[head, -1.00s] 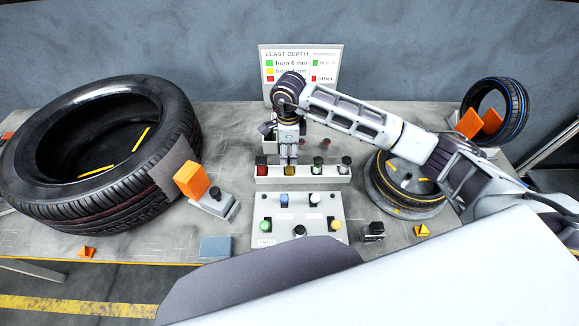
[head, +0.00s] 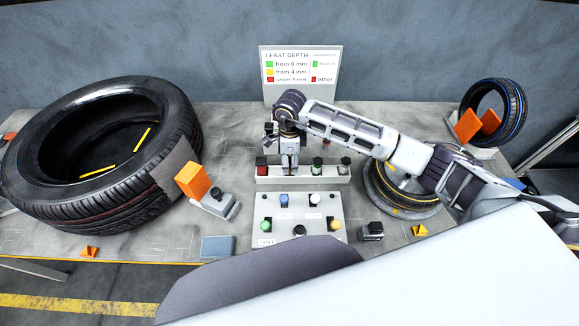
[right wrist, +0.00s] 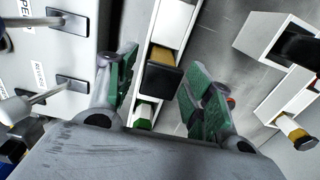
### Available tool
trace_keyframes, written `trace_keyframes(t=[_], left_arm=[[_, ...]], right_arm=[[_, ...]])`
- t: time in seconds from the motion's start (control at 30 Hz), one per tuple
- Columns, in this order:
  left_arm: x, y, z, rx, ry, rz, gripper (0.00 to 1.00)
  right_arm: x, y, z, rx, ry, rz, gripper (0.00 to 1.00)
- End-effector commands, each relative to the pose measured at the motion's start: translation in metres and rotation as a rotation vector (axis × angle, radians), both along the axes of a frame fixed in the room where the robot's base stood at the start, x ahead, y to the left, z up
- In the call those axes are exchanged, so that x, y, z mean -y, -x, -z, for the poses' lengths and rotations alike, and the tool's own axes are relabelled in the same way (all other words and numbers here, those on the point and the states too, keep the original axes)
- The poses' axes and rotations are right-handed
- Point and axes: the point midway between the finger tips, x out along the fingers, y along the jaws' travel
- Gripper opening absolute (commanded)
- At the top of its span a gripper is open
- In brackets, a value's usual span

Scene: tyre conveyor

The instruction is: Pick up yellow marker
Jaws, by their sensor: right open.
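The yellow marker (right wrist: 157,88) with a black cap stands in a slot of the white rack. In the right wrist view it is between my right gripper's fingers, which are apart and do not appear to touch it. In the head view my right gripper (head: 289,164) points down over the rack (head: 310,181) and mostly hides the marker. It also shows in the right wrist view (right wrist: 163,92), open and empty. A red marker (head: 262,165) stands left of it in the rack, a green one (head: 317,166) to the right. My left gripper is not in view.
A button panel (head: 300,228) lies in front of the rack. A large tyre (head: 95,205) lies at left, and a wheel (head: 400,205) lies under my right arm. A depth sign (head: 300,75) stands behind. Another white holder (right wrist: 258,38) is close to my right finger.

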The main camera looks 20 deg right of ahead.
Motion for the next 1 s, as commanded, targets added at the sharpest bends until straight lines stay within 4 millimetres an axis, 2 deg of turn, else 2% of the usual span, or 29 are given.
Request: trace_keyframes(t=[0.2,0.43,0.7,0.77,1.0], left_arm=[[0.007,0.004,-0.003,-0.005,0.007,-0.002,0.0],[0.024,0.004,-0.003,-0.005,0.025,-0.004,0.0],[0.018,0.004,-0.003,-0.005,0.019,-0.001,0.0],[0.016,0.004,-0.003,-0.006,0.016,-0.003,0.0],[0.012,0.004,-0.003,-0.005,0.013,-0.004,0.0]], right_arm=[[0.0,0.0,0.019,0.0,0.0,0.001,0.52],[0.0,0.0,0.021,0.001,-0.001,0.0,0.52],[0.0,0.0,0.021,0.001,-0.001,0.0,0.52],[0.0,0.0,0.021,0.001,-0.001,0.0,0.47],[0.0,0.0,0.021,0.001,-0.001,0.0,0.16]])
